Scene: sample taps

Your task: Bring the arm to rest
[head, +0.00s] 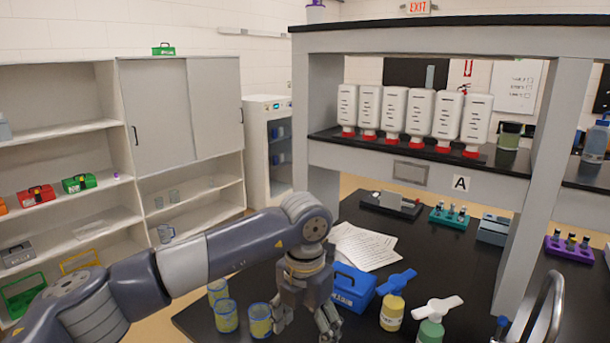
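My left arm (185,265) comes in from the left and bends down at its wrist over the black bench (375,325). My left gripper (305,322) points down at the bottom of the head view, its fingers apart with nothing visible between them. It is just right of a yellow-and-blue cup (260,322) and in front of a blue box (353,287); I cannot tell if it touches either. My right gripper is not in view.
More cups (226,316) stand left of the gripper. A yellow bottle (392,312) and a green bottle (431,330) with fan-like tops stand to the right. Papers (365,247) lie behind. A shelf post (545,150) and curved faucet (550,310) rise at right.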

